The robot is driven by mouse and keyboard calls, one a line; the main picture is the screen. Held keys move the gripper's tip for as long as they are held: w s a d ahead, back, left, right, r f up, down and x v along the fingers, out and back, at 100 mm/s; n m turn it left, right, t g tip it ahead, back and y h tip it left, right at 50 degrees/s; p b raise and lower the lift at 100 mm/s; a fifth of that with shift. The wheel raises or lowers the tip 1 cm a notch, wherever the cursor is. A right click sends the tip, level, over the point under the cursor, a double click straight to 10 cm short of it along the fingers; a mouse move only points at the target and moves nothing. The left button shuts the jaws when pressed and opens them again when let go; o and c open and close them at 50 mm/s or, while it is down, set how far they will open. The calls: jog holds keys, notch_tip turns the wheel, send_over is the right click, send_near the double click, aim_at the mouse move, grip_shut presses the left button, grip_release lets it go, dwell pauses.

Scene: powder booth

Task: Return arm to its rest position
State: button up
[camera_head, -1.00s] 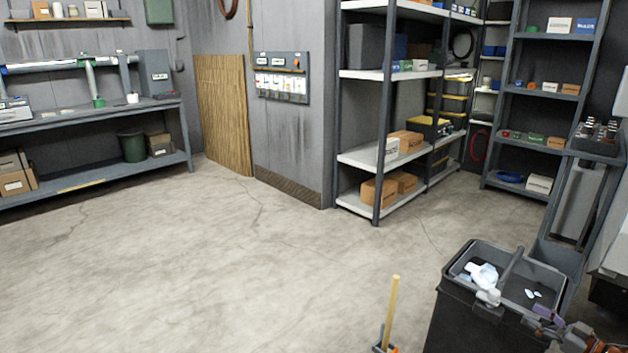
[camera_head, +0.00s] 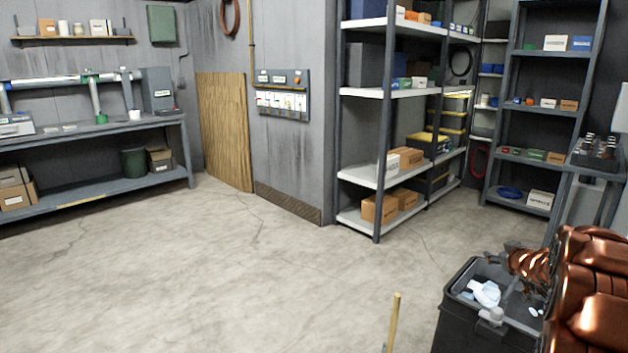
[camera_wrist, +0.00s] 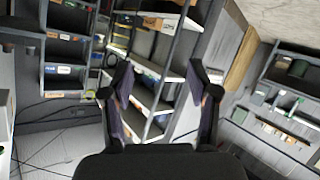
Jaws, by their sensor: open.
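My gripper (camera_wrist: 162,95) shows in the wrist view with its two fingers wide apart and nothing between them. Beyond the fingers, the tilted wrist view shows the shelving (camera_wrist: 160,68) at a distance. In the head view, my copper-coloured arm (camera_head: 590,290) fills the lower right, and the gripper itself is hard to make out there. The arm is partly in front of a dark bin (camera_head: 455,325) that holds crumpled white and pale blue pieces (camera_head: 484,292).
A wooden handle (camera_head: 393,322) stands up left of the bin. A shelf rack (camera_head: 362,178) with boxes is at the back, and a workbench (camera_head: 100,190) is at the left. The concrete floor (camera_head: 220,270) between them is clear.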

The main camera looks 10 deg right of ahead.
jog(key=s+a+r+m+g+h, duration=0.15)
jog(key=s+a+g, duration=0.35)
jog(key=a, duration=0.7)
jog(key=s+a+f+g+y, duration=0.1)
jog(key=s+a+g+y, duration=0.15)
jog(key=s+a, duration=0.95)
jog(key=s+a+f+n+g+y, duration=0.15)
jog(key=s+a+g, duration=0.25)
jog(key=s+a, duration=0.85)
jog(key=s+a+f+g+y, duration=0.2)
jog(key=s+a+g, duration=0.2)
jog(key=s+a, duration=0.8)
jog(key=s+d+r+p, duration=0.1)
jog(key=s+r+p, duration=0.1)
jog(key=r+p, duration=0.8)
jog(key=s+d+r+t+p, duration=0.1)
jog(key=r+p, duration=1)
jog(key=r, duration=0.1)
jog(key=shift+s+d+r, duration=0.15)
jog(key=shift+s+r, duration=0.25)
